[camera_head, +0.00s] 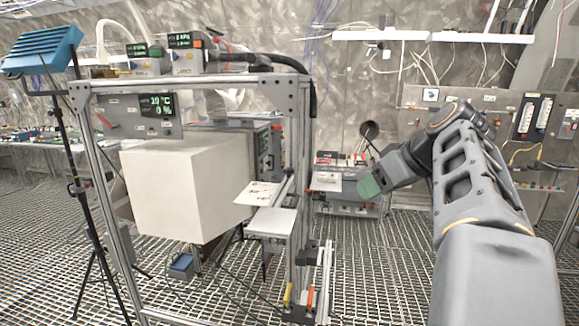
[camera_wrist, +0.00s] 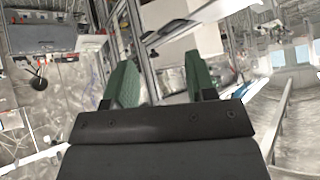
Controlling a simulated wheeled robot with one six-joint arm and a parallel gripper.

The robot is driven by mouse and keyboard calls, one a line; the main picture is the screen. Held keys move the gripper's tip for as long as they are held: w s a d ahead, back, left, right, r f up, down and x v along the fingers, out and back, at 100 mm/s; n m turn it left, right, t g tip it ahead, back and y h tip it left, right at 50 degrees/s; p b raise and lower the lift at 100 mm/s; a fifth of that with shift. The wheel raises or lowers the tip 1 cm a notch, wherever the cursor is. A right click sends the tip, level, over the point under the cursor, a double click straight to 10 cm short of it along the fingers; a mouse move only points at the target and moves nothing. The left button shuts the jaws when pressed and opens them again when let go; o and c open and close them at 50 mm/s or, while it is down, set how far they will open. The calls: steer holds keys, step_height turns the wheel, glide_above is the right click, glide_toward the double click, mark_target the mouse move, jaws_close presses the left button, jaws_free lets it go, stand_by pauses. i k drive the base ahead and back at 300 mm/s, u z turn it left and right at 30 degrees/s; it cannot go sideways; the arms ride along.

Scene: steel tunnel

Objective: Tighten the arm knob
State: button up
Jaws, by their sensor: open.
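My gripper (camera_head: 369,187) is raised at the right of the metal frame, its green fingers pointing left toward it. In the wrist view my gripper (camera_wrist: 160,72) shows two green fingers spread apart with nothing between them. A metal arm bar (camera_head: 283,190) with a flat pale plate (camera_head: 272,222) is at the frame's right post. A dark fitting (camera_head: 303,256) sits lower on that post. I cannot tell for sure which part is the arm knob. My gripper is apart from the frame and touches nothing that I can see.
The aluminium frame (camera_head: 302,140) holds a large white box (camera_head: 185,185). Yellow (camera_head: 288,295) and red-orange (camera_head: 310,298) handles are low on its right side. A blue-topped tripod (camera_head: 42,50) stands left. A panel with gauges (camera_head: 535,117) is at right. Grating floor is open centrally.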

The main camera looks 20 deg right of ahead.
mark_target(288, 170)
steer(key=i, duration=0.95)
